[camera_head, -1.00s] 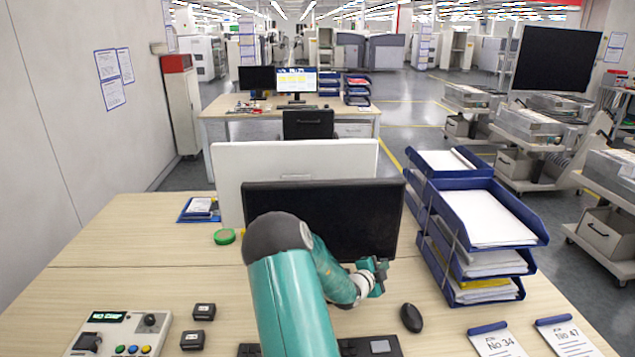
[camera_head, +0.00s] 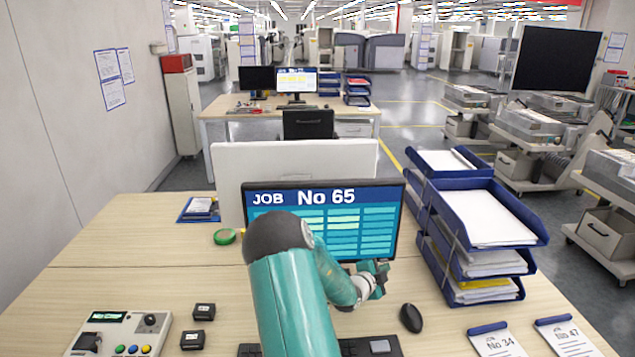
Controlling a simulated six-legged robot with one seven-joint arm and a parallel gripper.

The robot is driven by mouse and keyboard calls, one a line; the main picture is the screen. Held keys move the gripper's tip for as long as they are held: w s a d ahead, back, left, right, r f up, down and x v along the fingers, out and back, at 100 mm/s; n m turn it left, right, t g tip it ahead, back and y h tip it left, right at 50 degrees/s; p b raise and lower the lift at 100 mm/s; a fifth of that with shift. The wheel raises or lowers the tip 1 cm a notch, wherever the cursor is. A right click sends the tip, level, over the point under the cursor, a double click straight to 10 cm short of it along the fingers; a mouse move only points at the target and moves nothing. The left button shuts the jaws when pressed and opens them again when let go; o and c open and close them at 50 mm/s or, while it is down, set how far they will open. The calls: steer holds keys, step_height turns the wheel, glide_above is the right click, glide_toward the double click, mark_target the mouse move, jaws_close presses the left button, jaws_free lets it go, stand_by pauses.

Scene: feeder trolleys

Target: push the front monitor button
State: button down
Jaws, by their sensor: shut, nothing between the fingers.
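The front monitor (camera_head: 372,222) stands on the near desk in front of a white panel. Its screen is lit and reads "JOB No 65" above a table of rows. My gripper (camera_head: 383,268) is at the lower right edge of the monitor, with its fingers shut and empty. The monitor's button is hidden or too small to make out, and I cannot tell whether the fingers touch it. My teal arm covers the lower left of the screen.
Blue paper trays (camera_head: 480,235) stand close to the right of the monitor. A black mouse (camera_head: 411,318) and a keyboard (camera_head: 375,346) lie in front. A control box (camera_head: 118,335) sits at the front left. The desk's left middle is mostly clear.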

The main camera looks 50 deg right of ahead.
steer(key=shift+s+a, duration=0.1)
steer(key=shift+s+a, duration=2.05)
steer(key=shift+s, duration=0.05)
